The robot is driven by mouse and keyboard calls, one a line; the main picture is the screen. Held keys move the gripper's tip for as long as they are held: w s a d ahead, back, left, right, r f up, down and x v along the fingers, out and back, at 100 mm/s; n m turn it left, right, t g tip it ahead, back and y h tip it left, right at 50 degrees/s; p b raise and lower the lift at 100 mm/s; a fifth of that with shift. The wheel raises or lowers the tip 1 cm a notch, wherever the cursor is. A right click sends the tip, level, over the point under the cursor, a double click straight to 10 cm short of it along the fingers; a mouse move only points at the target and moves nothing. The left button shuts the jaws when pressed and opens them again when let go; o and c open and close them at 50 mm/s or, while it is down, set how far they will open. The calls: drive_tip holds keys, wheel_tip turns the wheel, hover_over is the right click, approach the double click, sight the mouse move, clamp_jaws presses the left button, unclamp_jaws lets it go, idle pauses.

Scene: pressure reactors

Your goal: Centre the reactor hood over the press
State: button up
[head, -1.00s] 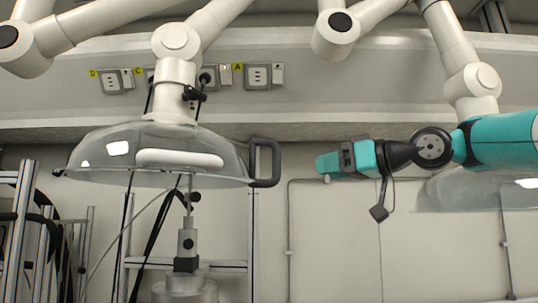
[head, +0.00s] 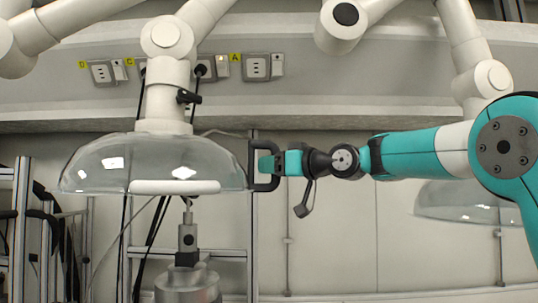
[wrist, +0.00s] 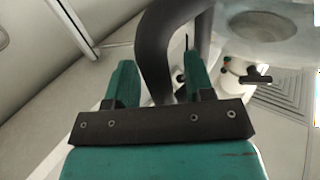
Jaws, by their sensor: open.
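The clear domed reactor hood (head: 115,165) hangs from a white jointed arm, with a white bar along its front rim. Its black loop handle (head: 254,150) is on its right side. The press (head: 188,238), a metal column on a round base, stands below, right of the hood's middle in the head view. My gripper (head: 265,164) is at the handle from the right, with its jaws open. In the wrist view, the dark handle (wrist: 155,50) passes between the two teal fingers of my gripper (wrist: 160,70); contact cannot be told.
A metal frame with black cables (head: 20,225) stands at the left. A second clear hood (head: 450,203) hangs behind my arm at the right. Wall sockets (head: 257,67) line the ledge behind.

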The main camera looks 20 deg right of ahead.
drive_tip(key=shift+w+a, duration=0.4)
drive_tip(key=shift+w, duration=0.15)
